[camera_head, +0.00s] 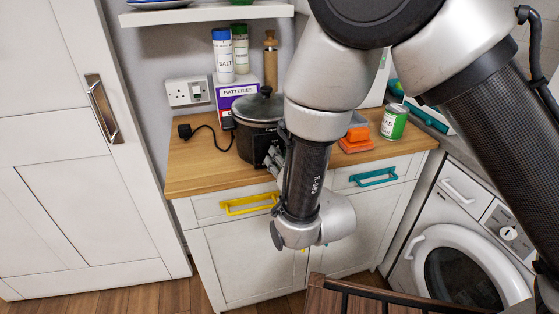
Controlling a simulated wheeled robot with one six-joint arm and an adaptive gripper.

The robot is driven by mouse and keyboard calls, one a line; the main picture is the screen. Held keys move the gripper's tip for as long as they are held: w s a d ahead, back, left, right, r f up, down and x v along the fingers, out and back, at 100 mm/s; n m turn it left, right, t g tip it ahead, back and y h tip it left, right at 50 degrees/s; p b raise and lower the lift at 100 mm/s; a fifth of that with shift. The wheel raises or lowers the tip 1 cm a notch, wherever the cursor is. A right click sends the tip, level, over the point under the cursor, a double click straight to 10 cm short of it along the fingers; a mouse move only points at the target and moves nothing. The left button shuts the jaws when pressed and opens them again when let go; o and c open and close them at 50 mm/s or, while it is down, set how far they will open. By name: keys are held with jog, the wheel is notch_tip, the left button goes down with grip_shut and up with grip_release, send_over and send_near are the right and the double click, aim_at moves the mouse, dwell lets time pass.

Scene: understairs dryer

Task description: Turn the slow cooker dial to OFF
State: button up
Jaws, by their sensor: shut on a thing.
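The slow cooker (250,137), a dark pot with a lid and top knob, stands on the wooden counter (190,170). My gripper (267,160) reaches its front from the right, with the fingertips against the lower front of the pot. My gripper is shut on the dial there. The dial itself is hidden behind the fingers, so its pointer and the OFF mark cannot be read. My forearm and wrist cover the right side of the cooker.
A batteries box (233,89) with a salt jar (223,58) on it stands behind the cooker. A black plug and cord (200,129) lie left. Orange containers (355,141) and a green can (394,122) stand right. A yellow drawer handle (248,204) is below.

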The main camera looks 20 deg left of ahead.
jog(key=shift+n+h, duration=0.4)
jog(key=shift+n, duration=1.1)
jog(key=o, duration=1)
jog(key=v, duration=1.2)
